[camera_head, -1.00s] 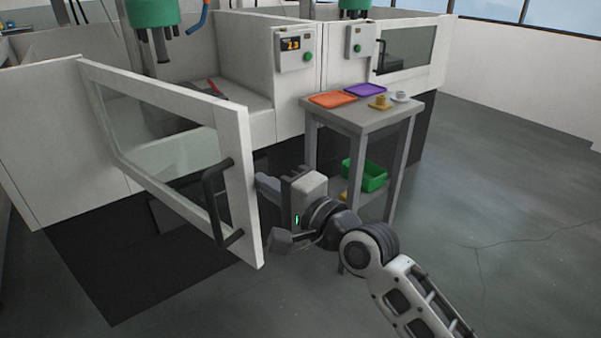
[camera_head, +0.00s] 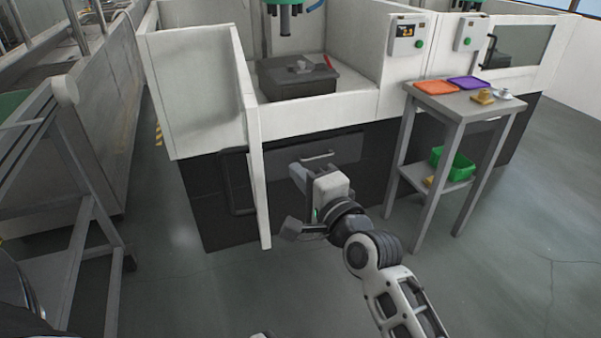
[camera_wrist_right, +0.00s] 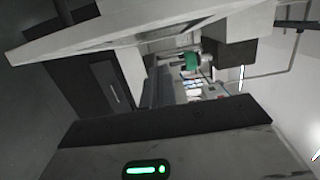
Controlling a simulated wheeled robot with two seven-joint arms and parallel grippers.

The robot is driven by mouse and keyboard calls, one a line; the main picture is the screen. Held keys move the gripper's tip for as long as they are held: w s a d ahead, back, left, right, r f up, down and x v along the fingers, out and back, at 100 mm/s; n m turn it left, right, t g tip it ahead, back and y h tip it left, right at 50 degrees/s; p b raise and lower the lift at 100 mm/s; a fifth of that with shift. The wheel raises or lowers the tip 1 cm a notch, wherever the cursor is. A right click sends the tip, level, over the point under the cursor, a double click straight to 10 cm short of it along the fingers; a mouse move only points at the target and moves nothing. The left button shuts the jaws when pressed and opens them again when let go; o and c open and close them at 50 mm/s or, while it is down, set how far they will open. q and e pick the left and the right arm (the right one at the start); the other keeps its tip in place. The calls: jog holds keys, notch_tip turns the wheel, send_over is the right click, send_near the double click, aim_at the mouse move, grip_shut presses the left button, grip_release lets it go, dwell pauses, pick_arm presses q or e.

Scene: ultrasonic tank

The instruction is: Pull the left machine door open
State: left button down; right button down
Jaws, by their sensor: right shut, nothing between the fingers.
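The left machine door (camera_head: 253,150) is a white panel standing out from the machine front, seen nearly edge-on in the head view. Its window and black handle do not show from here. The machine opening to its right is clear, with a dark block (camera_head: 298,78) on the bed inside. My right gripper (camera_head: 300,175) is shut and empty, just right of the door's lower part, in front of the machine's dark base. I cannot tell whether it touches the door. My left gripper is not in view.
A grey side table (camera_head: 440,100) with an orange tray (camera_head: 436,87) and a purple tray (camera_head: 468,83) stands to the right, a green bin (camera_head: 452,163) on its lower shelf. A metal frame (camera_head: 75,190) stands at left. Open floor lies in front.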

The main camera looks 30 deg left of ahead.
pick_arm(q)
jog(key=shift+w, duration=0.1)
